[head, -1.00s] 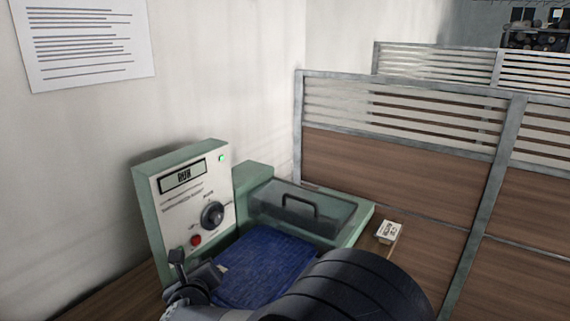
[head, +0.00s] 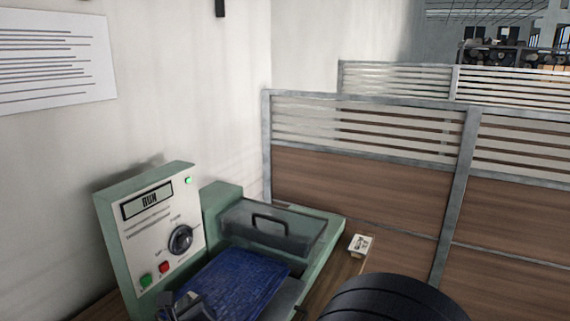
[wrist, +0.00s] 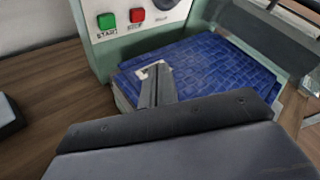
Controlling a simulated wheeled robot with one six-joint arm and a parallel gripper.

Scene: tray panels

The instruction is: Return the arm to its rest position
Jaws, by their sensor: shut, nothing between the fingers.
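My gripper (wrist: 157,85) shows in the wrist view in front of the blue pad, its fingers together with nothing between them. In the head view part of it (head: 188,306) shows at the bottom edge, over the near left corner of the blue pad. My black arm link covers the bottom right of the head view. The green machine (head: 121,239) has a panel whose display reads RUN and a lit green lamp. The blue pad (head: 235,283) lies on its tray; it also fills the wrist view's middle (wrist: 210,70).
A clear lid with a black handle (head: 270,228) covers the machine's back section. A small white box (head: 360,245) sits on the wooden table to its right. Slatted partition panels (head: 360,180) stand behind. In the wrist view a dark-edged object (wrist: 8,118) lies at far left.

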